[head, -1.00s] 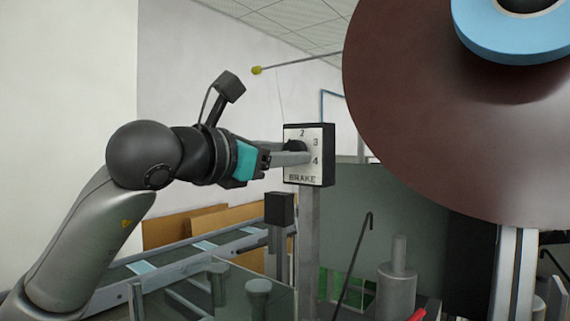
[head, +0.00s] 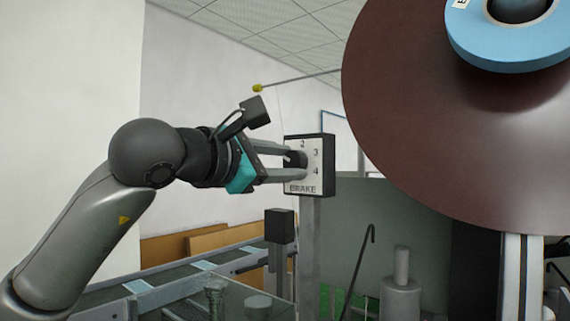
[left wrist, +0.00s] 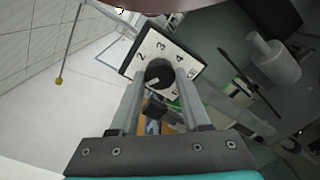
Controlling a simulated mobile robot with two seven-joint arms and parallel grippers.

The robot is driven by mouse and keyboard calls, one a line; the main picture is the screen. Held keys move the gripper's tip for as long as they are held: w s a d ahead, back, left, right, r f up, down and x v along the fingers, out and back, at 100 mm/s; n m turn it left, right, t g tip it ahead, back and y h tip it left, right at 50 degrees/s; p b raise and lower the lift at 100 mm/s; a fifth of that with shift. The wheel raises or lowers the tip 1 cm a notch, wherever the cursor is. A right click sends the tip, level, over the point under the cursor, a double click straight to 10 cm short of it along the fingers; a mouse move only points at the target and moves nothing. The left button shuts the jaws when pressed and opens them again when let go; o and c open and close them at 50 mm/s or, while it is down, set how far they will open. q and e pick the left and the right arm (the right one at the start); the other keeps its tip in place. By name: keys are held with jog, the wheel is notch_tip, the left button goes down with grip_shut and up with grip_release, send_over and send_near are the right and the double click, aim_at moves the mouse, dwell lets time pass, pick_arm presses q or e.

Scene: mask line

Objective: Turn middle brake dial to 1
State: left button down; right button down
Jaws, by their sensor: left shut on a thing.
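A brake box (head: 318,182) with a white face, the numbers 2, 3 and 4 in sight and the word BRAKE stands on a grey post. Its round black dial (head: 298,157) is partly hidden by my fingers; in the left wrist view the dial (left wrist: 159,73) shows a pale mark pointing to the lower left. My left gripper (head: 296,162) reaches in from the left and is shut on the dial, one finger on each side; its fingers also show in the left wrist view (left wrist: 159,84). No other brake dial is in sight. My right gripper is not in view.
A large brown disc (head: 440,120) with a blue ring (head: 515,62) fills the upper right, close to the box. A smaller black box (head: 279,226) on a post stands below left of it. A yellow-tipped rod (head: 257,88) lies above. A conveyor (head: 190,276) runs below my arm.

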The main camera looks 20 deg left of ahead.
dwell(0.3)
pick_arm(q)
jog(key=shift+c, duration=1.9)
grip_release()
jog(key=b+v, duration=0.3)
jog(key=v, duration=1.2)
jog(key=shift+s+b, duration=0.2)
jog(key=shift+b, duration=0.1)
jog(key=shift+f, duration=0.1)
